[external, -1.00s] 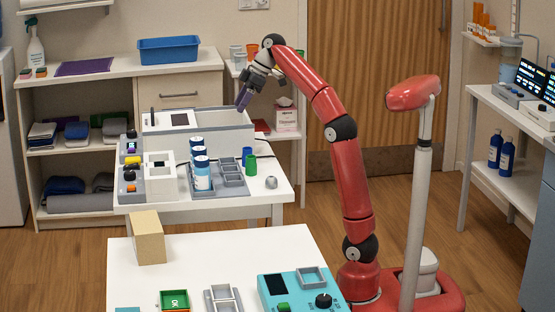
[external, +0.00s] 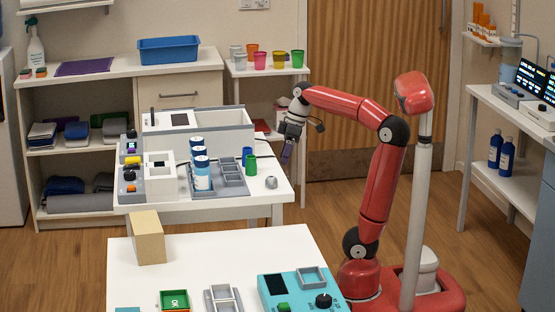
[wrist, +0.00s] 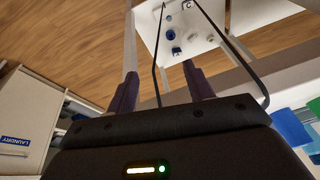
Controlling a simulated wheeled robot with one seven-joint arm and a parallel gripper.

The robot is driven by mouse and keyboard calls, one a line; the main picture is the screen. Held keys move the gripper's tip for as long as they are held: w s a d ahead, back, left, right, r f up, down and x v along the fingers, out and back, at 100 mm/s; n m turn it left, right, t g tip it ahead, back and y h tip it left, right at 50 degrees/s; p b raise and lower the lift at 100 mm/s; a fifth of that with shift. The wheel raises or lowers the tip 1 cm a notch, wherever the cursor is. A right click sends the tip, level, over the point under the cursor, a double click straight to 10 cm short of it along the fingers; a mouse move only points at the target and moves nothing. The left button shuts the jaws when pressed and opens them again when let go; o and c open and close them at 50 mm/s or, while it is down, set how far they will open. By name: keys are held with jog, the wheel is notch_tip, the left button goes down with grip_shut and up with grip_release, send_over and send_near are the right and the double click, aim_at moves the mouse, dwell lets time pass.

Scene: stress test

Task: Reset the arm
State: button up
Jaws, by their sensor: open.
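My red arm (external: 378,190) rises from its base at the right of the near table and bends at a high elbow. My gripper (external: 287,153) points down, just off the right edge of the white table in the middle. In the wrist view its two dark fingers (wrist: 158,92) are spread apart with nothing between them. Beyond the fingers I see wooden floor and a white surface with small blue items.
The middle table (external: 262,205) holds blue-labelled bottles (external: 202,173), a green cup (external: 251,165) and a grey tray (external: 231,172). The near table (external: 200,262) holds a tan block (external: 148,238) and a teal device (external: 300,292). Several coloured cups (external: 279,60) stand on the back shelf.

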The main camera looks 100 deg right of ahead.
jog(key=w+a+f, duration=0.1)
jog(key=a+f, duration=0.3)
jog(key=a, duration=0.4)
jog(key=a+f+n+t, duration=0.1)
jog(key=a+f, duration=0.4)
jog(key=a, duration=0.3)
jog(key=w+a+f+n+t+b, duration=0.1)
jog(key=a+f, duration=0.3)
jog(key=a, duration=0.5)
jog(key=shift+w+f+h, duration=0.3)
jog(key=shift+f, duration=0.05)
